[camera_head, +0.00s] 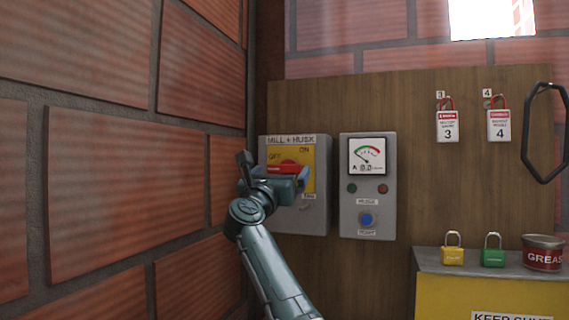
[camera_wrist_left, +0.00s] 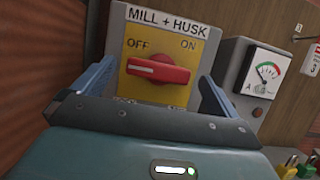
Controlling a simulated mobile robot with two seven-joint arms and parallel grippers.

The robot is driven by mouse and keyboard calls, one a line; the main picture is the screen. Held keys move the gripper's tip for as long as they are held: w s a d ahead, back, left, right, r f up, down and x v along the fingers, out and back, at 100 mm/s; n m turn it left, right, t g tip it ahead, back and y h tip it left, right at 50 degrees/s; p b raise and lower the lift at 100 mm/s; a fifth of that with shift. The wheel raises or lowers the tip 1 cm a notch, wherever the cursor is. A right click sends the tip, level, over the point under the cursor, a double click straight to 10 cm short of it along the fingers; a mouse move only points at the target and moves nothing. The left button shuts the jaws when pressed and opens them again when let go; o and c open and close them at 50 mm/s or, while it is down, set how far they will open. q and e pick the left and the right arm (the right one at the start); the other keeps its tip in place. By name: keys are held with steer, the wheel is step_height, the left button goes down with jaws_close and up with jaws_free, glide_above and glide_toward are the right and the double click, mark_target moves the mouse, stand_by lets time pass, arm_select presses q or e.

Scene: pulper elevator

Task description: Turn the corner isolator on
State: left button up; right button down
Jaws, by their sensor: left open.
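The corner isolator is a grey box (camera_head: 315,215) with a yellow plate marked "MILL + HUSK", OFF at upper left and ON at upper right. Its red knob (camera_wrist_left: 158,69) lies nearly level, with its white mark at the left end, on the OFF side. The knob also shows in the head view (camera_head: 286,168), partly behind my gripper. My left gripper (camera_head: 273,171) is open in front of the isolator. In the wrist view its fingers (camera_wrist_left: 154,88) stand left and right of the knob, with gaps on both sides. My right gripper is not in view.
A brick wall (camera_head: 100,180) runs close on the left. A grey meter box (camera_head: 367,215) with a blue button is just right of the isolator. Tags, a black hanging loop (camera_head: 526,130), padlocks (camera_head: 453,256) and a grease tin (camera_head: 542,257) are further right.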

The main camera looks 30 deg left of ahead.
mark_target(283, 169)
arm_select(q)
steer(key=shift+x, duration=1.9)
steer(key=c, duration=1)
